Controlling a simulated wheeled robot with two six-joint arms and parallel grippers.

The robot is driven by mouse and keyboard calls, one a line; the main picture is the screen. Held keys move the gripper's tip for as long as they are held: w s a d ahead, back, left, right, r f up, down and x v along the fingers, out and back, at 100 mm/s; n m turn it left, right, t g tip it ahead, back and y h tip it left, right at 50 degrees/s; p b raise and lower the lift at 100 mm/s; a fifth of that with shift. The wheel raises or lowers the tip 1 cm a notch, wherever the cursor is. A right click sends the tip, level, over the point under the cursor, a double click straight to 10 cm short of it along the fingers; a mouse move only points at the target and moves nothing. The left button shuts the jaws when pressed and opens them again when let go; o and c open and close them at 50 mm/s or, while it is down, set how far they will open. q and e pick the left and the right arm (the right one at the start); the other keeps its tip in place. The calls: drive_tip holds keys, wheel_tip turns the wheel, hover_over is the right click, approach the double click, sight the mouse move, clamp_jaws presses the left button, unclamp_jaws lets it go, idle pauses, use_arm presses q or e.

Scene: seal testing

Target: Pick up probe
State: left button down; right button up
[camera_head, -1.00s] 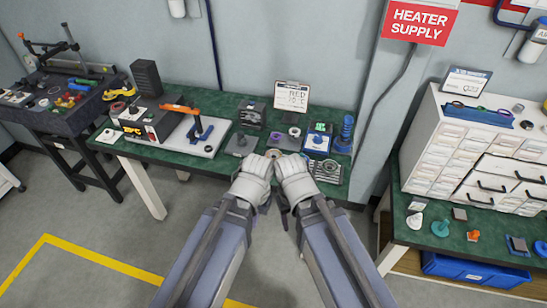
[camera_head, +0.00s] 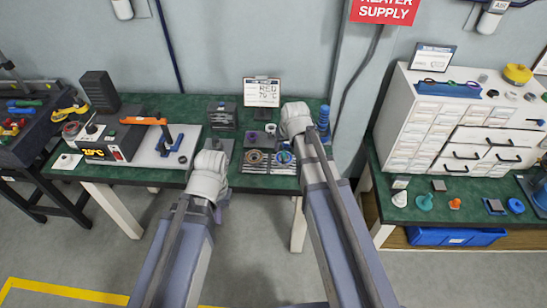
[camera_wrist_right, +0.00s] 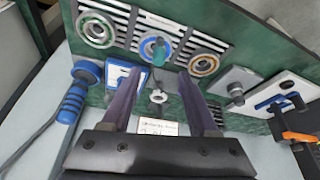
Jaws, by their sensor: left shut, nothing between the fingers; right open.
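A blue ribbed handle, perhaps the probe, stands at the right end of the green table in the head view (camera_head: 324,119). It shows at the left of the right wrist view (camera_wrist_right: 72,104), with a dark cable by it. My right gripper (camera_head: 295,110) is over the table just left of this handle, apart from it. In the right wrist view its two dark fingers (camera_wrist_right: 161,78) are spread and empty, with a small pale ring (camera_wrist_right: 158,97) visible beyond them. My left gripper (camera_head: 209,160) is shut and empty near the front edge of the table; its fingertips are hard to make out.
The green table (camera_head: 210,108) also holds an orange-handled device (camera_head: 143,121), a metal rack with rings (camera_head: 256,160) and a sign (camera_head: 261,91). A white drawer cabinet (camera_head: 407,117) stands on another table at right.

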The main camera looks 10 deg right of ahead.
sight(284, 152)
drive_tip(key=shift+w+d+f+b, duration=0.1)
drive_tip(key=shift+d+f+b, duration=0.05)
drive_tip(key=shift+f+b, duration=0.3)
drive_tip(key=shift+b+x, duration=0.9)
drive_tip(key=shift+r, duration=0.1)
drive_tip(key=b+x, duration=0.4)
drive_tip(key=x, duration=0.1)
drive_tip(key=shift+b, duration=0.4)
clamp_jaws()
